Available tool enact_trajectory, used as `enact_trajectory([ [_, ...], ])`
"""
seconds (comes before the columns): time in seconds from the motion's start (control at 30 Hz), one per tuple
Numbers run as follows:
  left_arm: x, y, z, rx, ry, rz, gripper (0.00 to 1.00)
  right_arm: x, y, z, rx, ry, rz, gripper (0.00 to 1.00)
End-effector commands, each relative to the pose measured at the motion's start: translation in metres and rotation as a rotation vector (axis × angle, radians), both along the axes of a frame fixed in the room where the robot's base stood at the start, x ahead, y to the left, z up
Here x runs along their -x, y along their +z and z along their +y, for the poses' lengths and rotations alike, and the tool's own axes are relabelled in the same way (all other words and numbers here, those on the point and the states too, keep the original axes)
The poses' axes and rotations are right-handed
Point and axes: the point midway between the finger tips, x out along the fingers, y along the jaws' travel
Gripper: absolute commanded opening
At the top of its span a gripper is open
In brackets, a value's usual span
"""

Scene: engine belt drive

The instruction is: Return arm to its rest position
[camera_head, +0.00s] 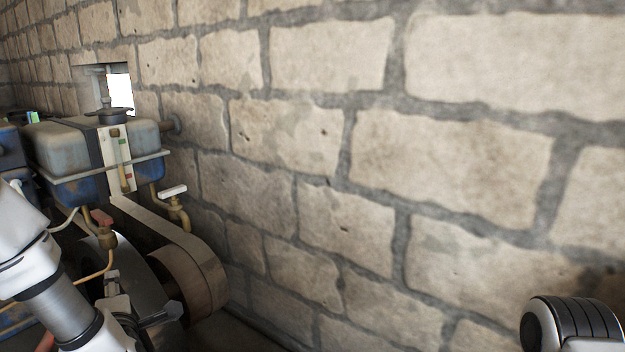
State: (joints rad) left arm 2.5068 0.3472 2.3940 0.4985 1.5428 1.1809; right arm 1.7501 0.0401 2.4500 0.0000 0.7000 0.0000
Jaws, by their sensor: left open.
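My left arm comes in from the lower left, and its gripper (143,298) is at the bottom of the view, in front of the belt drive. Its fingers are spread apart, and I see nothing held between them. A flat beige belt (165,228) runs down from under the tank and wraps around a brown pulley (180,276). The gripper overlaps the lower left of the pulley area in the picture; I cannot tell whether they touch. Part of my right arm (572,325) shows at the lower right corner, with its gripper out of view.
A worn blue and grey tank (52,145) with a gauge stands at the left. A stone block wall (400,150) fills the background. The space right of the pulley looks clear.

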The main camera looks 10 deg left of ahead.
Motion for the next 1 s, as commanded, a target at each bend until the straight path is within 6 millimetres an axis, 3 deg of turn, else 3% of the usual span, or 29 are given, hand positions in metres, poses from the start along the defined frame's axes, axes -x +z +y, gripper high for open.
enact_trajectory([
  [0.27, 0.011, -0.095, -0.026, -0.044, -0.092, 0.243, 0.42, 0.0, 0.004, 0.0, 0.0, 0.0, 0.0, 0.0],
  [0.43, 0.035, -0.179, -0.057, -0.077, -0.237, 0.515, 0.42, 0.0, 0.007, 0.0, 0.0, 0.0, 0.0, 0.0],
  [0.57, 0.085, -0.265, -0.095, -0.138, -0.459, 0.86, 0.42, 0.0, 0.01, 0.0, 0.0, 0.0, 0.0, 0.0],
  [0.6, 0.107, -0.29, -0.109, -0.165, -0.555, 0.981, 0.42, 0.0, 0.011, 0.0, 0.0, 0.0, 0.0, 0.0],
  [0.7, 0.172, -0.343, -0.144, -0.248, -0.855, 1.282, 0.42, 0.0, 0.012, 0.0, 0.0, 0.0, 0.0, 0.0],
  [0.8, 0.231, -0.367, -0.174, -0.392, -1.262, 1.52, 0.42, 0.0, 0.013, 0.0, 0.0, 0.0, 0.0, 0.0],
  [0.9, 0.259, -0.369, -0.185, -0.523, -1.556, 1.607, 0.42, 0.0, 0.012, 0.0, 0.0, 0.0, 0.0, 0.0],
  [1.0, 0.262, -0.369, -0.186, -0.543, -1.592, 1.614, 0.42, 0.0, 0.012, 0.0, 0.0, 0.0, 0.0, 0.0],
])
